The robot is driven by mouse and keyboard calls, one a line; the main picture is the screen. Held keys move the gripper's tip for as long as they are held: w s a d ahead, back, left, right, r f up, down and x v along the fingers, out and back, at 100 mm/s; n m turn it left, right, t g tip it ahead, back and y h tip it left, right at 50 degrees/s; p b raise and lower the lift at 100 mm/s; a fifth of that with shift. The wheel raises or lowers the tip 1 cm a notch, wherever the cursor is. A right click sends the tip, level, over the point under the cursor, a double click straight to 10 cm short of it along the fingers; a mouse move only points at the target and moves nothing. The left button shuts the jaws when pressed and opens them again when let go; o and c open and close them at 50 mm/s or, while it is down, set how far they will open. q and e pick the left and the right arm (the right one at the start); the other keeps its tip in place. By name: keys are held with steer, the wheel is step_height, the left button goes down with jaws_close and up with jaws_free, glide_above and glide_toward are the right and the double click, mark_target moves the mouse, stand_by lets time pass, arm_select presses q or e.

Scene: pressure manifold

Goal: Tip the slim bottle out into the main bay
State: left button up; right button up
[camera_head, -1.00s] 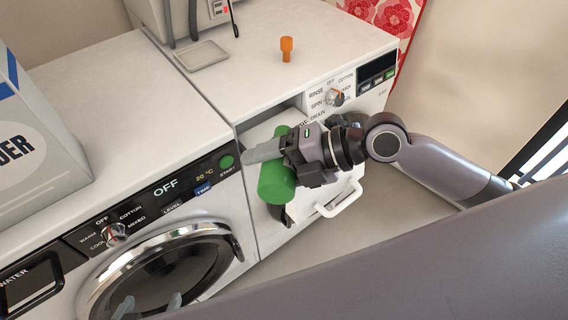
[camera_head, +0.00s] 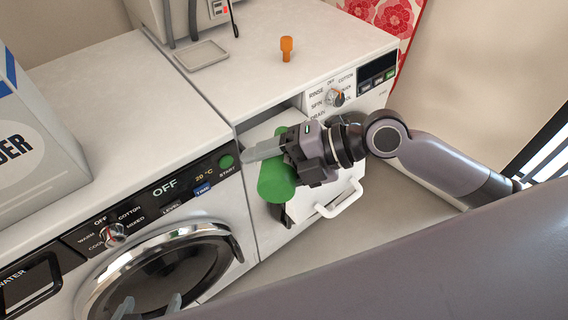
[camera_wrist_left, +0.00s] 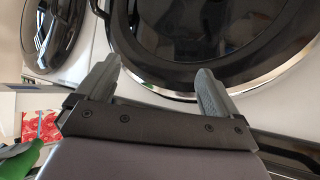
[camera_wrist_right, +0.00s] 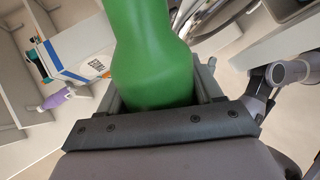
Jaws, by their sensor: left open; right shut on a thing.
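A green bottle (camera_head: 275,182) is held by my right gripper (camera_head: 268,150) at the front of the right-hand machine. The bottle is tilted, its wide end toward the camera. It fills the middle of the right wrist view (camera_wrist_right: 150,60), between the two fingers. The bottle's mouth cannot be made out. A white drawer (camera_head: 352,186) stands pulled out below and behind the gripper. Its bays are hidden by the gripper and bottle, so the main bay cannot be told. My left gripper (camera_head: 148,306) is open and empty by the left machine's round door; its spread fingers show in the left wrist view (camera_wrist_left: 158,82).
The left machine (camera_head: 110,100) carries a large powder box (camera_head: 40,150). On the right machine's top are a grey tray (camera_head: 202,55) and an orange piece (camera_head: 287,48). The drawer's white handle (camera_head: 342,204) sticks out. My arm crosses the lower right.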

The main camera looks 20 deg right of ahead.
steer(key=shift+w+r+m+g, duration=0.15)
steer(key=shift+r+m+g, duration=0.15)
steer(key=shift+r+m, duration=0.1)
stand_by(0.8)
steer(key=shift+s+f+n, duration=0.25)
steer(key=shift+f+n, duration=0.15)
steer(key=shift+f, duration=0.05)
steer(key=shift+a+r+n+t+p, duration=0.1)
steer(key=shift+r+n+t+p, duration=0.4)
steer(key=shift+p, duration=0.35)
steer(key=shift+s+n+t+h, duration=0.1)
steer(key=shift+n+t+h, duration=0.3)
steer(key=shift+t, duration=0.2)
steer(key=shift+f+n, duration=0.25)
steer(key=shift+n, duration=0.15)
steer(key=shift+t, duration=0.3)
